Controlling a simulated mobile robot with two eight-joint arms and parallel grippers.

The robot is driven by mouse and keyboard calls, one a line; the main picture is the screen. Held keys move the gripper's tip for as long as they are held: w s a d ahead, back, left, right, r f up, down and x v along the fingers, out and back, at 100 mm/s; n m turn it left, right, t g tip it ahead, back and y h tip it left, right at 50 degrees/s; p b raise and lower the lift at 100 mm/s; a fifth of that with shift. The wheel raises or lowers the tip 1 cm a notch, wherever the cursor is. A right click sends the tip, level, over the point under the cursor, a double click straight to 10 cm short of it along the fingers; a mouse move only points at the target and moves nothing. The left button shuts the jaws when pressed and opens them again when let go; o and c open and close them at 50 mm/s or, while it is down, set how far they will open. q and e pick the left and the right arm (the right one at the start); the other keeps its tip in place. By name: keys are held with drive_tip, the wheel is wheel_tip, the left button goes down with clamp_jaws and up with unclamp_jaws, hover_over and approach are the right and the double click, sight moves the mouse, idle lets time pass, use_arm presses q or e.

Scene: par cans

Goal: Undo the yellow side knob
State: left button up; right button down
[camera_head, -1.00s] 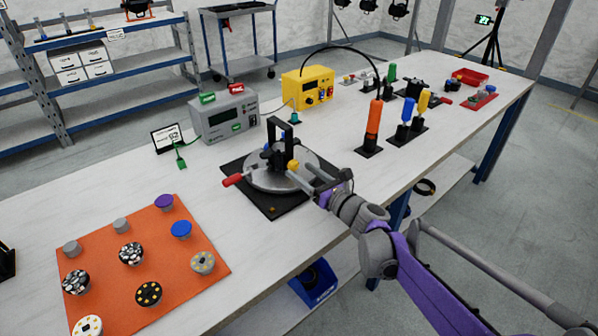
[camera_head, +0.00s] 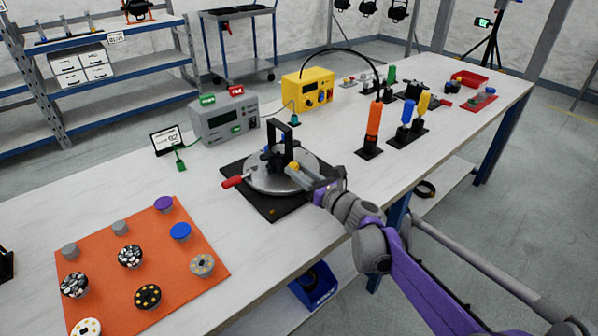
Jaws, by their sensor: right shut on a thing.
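The yellow side knob (camera_head: 292,167) shows on the near right side of a black yoke fixture (camera_head: 282,140) that stands on a round grey turntable (camera_head: 262,182). My right gripper (camera_head: 297,173) reaches in from the right, its fingers at the yellow knob and shut on it. The fingers hide part of the knob. The turntable has a red handle (camera_head: 232,182) at its left and sits on a black base plate (camera_head: 270,211). My left gripper is not in view.
An orange mat (camera_head: 205,290) with several round parts lies at the left front. A grey meter box (camera_head: 224,118) and a yellow box (camera_head: 307,90) stand behind the fixture. Upright screwdrivers, the orange one (camera_head: 373,122) nearest, stand at the right.

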drive_tip(key=n+p, duration=0.2)
drive_tip(key=n, duration=0.1)
drive_tip(key=shift+r, duration=0.15)
drive_tip(key=shift+n+p, duration=1.15)
drive_tip(key=shift+n, duration=0.95)
drive_tip(key=c, duration=0.5)
unclamp_jaws()
